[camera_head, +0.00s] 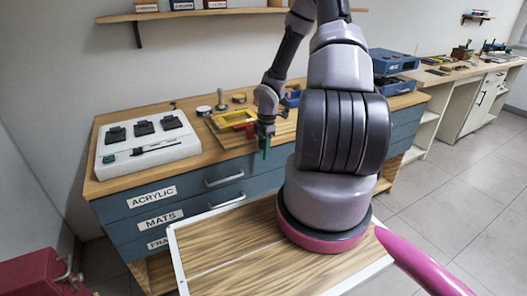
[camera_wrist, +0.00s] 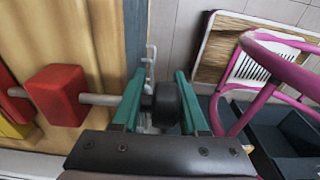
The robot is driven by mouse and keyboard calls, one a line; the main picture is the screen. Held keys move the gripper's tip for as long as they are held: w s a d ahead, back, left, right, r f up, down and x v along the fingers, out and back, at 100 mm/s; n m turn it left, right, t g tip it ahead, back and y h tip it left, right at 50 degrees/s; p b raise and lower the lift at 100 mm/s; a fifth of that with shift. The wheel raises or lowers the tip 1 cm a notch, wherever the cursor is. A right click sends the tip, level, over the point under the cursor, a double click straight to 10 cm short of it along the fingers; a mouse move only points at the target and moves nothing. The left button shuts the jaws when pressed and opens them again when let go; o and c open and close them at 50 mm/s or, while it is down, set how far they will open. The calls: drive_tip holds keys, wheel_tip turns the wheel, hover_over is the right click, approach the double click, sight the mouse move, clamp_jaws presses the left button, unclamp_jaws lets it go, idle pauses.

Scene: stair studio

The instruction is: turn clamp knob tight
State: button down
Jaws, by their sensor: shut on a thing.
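A clamp with a red block (camera_wrist: 57,95) and a yellow part (camera_wrist: 12,128) lies on a wooden board at the left of the wrist view. A grey rod (camera_wrist: 100,99) runs from the red block towards a black knob (camera_wrist: 166,103). My gripper (camera_wrist: 160,88) has its two green fingers on either side of this knob, shut on it. In the head view my gripper (camera_head: 265,142) is at the front edge of the bench, beside the yellow clamp (camera_head: 234,118). The knob is not distinguishable there.
A white panel with black pads (camera_head: 148,142) stands on the bench at left. The blue drawer unit (camera_head: 160,208) has protruding handles (camera_head: 224,178) below my gripper. A blue case (camera_head: 392,62) sits at the right. Clear grey floor (camera_head: 450,190) lies right of the bench.

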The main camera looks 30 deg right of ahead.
drive_tip(key=shift+s+d+f, duration=0.15)
drive_tip(key=shift+s+f, duration=0.1)
drive_tip(key=shift+s, duration=0.35)
drive_tip(key=c, duration=0.6)
unclamp_jaws()
drive_tip(key=shift+c, duration=0.2)
drive_tip(key=shift+w+r, duration=0.2)
drive_tip(key=shift+w, duration=0.05)
drive_tip(key=shift+r, duration=0.25)
drive_tip(key=r, duration=0.6)
drive_tip(key=d+r, duration=0.1)
drive_tip(key=r, duration=0.3)
drive_tip(key=shift+r, duration=0.1)
